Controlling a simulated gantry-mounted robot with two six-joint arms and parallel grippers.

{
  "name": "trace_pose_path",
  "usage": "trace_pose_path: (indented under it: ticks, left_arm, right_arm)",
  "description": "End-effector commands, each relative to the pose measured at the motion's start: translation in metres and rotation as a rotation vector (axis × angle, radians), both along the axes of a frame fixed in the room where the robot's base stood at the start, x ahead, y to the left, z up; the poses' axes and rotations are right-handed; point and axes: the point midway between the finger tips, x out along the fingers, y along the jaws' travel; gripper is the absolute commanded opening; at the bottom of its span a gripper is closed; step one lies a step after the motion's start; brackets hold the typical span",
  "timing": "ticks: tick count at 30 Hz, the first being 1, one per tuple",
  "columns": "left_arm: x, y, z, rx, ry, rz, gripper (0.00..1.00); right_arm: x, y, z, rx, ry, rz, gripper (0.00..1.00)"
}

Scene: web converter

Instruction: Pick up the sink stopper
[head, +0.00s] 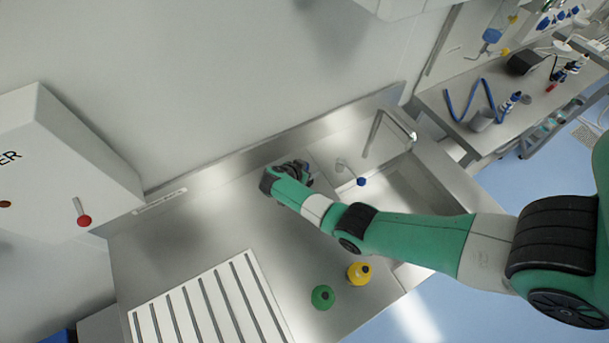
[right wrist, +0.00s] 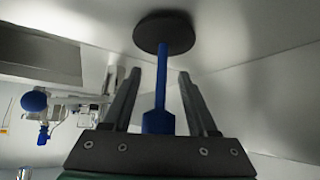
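The sink stopper, a dark round disc with a blue stem (right wrist: 161,85), shows in the right wrist view straight ahead of my right gripper (right wrist: 161,74). The disc lies beyond the fingertips, against the grey metal surface. The stem runs back between the two fingers, with a visible gap on each side. My right gripper is open around the stem and does not appear to touch it. In the head view the right gripper (head: 291,171) is at the back of the steel counter, left of the sink, and the stopper cannot be made out there. My left gripper is not in view.
The sink basin (head: 407,196) with a tap (head: 384,128) and a blue knob (head: 361,181) is to the right. A green object (head: 322,297) and a yellow one (head: 359,272) stand near the front edge. A slatted white rack (head: 210,304) lies at the front left.

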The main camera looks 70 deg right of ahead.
Motion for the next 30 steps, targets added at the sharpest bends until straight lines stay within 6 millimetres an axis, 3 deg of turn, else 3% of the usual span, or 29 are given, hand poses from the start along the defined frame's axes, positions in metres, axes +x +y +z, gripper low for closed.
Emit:
trace_pose_path:
  ticks: [1, 9, 23, 28, 30]
  left_arm:
    - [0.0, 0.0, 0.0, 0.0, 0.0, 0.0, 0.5]
    - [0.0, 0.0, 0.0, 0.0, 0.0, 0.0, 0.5]
    - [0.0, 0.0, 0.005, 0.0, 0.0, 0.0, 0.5]
    - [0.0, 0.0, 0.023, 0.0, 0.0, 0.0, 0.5]
    - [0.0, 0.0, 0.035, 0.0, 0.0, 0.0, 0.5]
  right_arm:
    - [0.0, 0.0, 0.0, 0.0, 0.0, 0.0, 0.47]
    - [0.0, 0.0, 0.0, 0.0, 0.0, 0.0, 0.0]
    - [0.0, 0.0, 0.008, 0.0, -0.001, -0.001, 0.0]
    - [0.001, 0.0, 0.037, -0.002, -0.003, -0.001, 0.0]
    - [-0.001, 0.013, 0.054, 0.0, -0.003, 0.003, 0.0]
